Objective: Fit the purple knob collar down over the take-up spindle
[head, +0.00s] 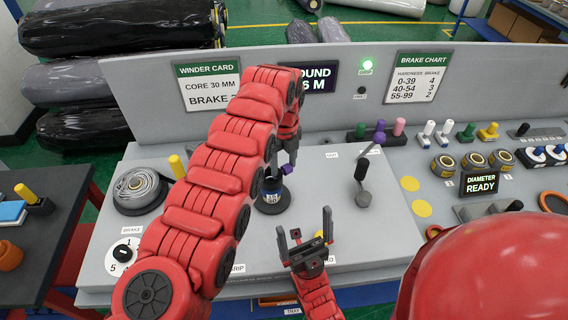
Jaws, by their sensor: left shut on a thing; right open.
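A small purple piece (286,169), which looks like the knob collar, shows at the tip of my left gripper (288,160). The gripper is shut on it, and my red arm partly hides the grip. Just below and slightly left, a dark blue upright piece with a pale band (271,188) stands on a round black base (272,207); this looks like the take-up spindle. The purple piece appears over its upper right; I cannot tell whether they touch. My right gripper (305,240) is open and empty, in front of the black base, fingers pointing up.
A grey wound roll (138,188) sits at the left of the grey panel. A crank lever (362,180) stands right of the spindle. Coloured pegs (379,137) line the back.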

